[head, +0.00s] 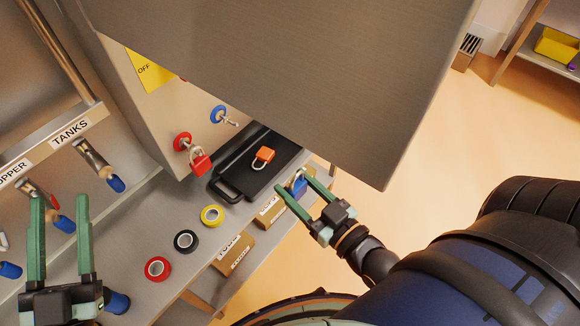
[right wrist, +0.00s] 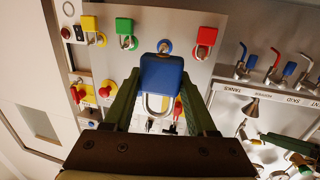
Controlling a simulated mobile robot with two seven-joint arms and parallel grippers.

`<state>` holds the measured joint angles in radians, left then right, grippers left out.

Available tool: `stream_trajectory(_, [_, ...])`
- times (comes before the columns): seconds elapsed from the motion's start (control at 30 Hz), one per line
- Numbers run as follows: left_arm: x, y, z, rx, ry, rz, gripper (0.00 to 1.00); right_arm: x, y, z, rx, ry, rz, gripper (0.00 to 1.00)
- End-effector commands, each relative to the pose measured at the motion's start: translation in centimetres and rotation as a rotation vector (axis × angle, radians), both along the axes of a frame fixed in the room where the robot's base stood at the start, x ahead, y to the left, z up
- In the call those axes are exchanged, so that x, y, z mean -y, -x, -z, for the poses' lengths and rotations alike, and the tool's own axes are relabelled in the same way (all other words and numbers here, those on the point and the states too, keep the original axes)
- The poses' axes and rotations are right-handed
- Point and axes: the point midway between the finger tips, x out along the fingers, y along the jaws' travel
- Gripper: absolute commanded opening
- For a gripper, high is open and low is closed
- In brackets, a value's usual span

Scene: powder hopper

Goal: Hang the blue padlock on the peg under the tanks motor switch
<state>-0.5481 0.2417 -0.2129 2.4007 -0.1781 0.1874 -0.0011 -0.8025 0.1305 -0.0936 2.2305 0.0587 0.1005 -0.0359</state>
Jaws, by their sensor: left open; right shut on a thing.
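My right gripper (head: 308,208) is shut on the blue padlock (head: 298,187), near the front end of the black case. In the right wrist view the blue padlock (right wrist: 162,76) is between the fingers, its metal shackle toward the gripper base. A bare peg on a blue disc (head: 217,114) sticks out of the cabinet side; the blue disc (right wrist: 165,46) shows beyond the padlock. A yellow OFF plate (head: 150,72) is above the pegs; its switch is hidden, so I cannot tell which switch is the tanks one. My left gripper (head: 60,205) is open and empty.
A red padlock (head: 200,162) hangs at the red disc. Another orange-red padlock (head: 264,155) lies on the black case (head: 228,186). Tape rolls (head: 185,241) and cardboard boxes (head: 233,254) are nearby. Yellow (right wrist: 90,24) and green (right wrist: 124,26) padlocks hang on the panel.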

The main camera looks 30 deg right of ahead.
Motion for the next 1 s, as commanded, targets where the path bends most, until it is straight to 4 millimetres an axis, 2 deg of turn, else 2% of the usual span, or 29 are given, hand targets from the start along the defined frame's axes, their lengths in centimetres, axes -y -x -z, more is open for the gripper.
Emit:
stream_trajectory(0.6, [0.0, 0.0, -1.2, 0.0, 0.0, 0.0, 0.5, 1.2, 3.3, -0.1, 0.0, 0.0, 0.0, 0.0])
stream_trajectory(1.0, [0.0, 0.0, -1.2, 0.0, 0.0, 0.0, 0.5, 1.3, 3.5, -0.1, 0.001, -0.001, 0.0, 0.0])
